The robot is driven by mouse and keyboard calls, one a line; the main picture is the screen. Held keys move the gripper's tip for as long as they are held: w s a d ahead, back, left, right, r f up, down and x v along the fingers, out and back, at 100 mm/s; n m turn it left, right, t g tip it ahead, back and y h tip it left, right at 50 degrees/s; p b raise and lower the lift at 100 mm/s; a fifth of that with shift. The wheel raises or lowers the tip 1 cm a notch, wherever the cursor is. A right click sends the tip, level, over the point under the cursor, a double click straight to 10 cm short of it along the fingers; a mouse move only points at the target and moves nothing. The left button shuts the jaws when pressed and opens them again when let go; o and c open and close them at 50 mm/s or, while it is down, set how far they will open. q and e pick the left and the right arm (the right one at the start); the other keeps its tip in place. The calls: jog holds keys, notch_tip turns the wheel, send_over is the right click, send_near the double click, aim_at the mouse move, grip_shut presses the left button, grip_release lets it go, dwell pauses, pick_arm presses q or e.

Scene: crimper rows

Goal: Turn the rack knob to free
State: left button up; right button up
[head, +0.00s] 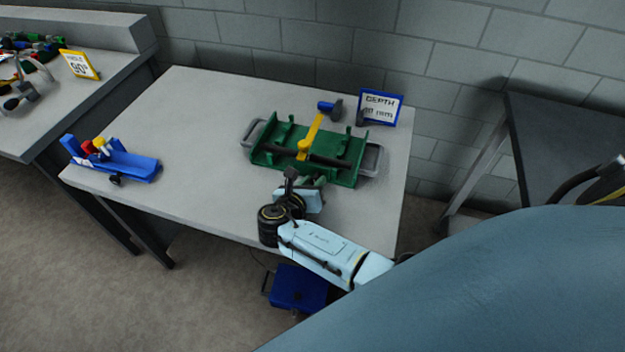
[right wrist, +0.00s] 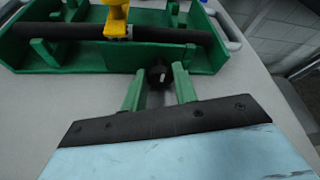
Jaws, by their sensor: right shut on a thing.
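The green rack (head: 346,177) stands on the grey table, with a black tube (head: 335,159) lying along it and a yellow clamp (head: 310,137) over the tube. In the right wrist view, a small black knob (right wrist: 158,74) with a pale mark sits at the rack's front wall. My right gripper (head: 314,181) is at the front of the rack. Its two green fingers (right wrist: 158,84) are on either side of the knob, shut on it. The knob is hidden in the head view. My left gripper is not in view.
A blue fixture (head: 130,165) with red and yellow parts sits at the table's left end. The table between them is clear. A blue case (head: 298,287) is below the table's front edge.

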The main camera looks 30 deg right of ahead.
jog(key=o, duration=0.9)
jog(key=shift+o, duration=0.2)
jog(key=shift+a, duration=0.1)
jog(key=p+v, duration=0.2)
jog(key=v, duration=1.1)
jog(key=shift+s+r, duration=0.1)
jog(key=shift+r, duration=0.1)
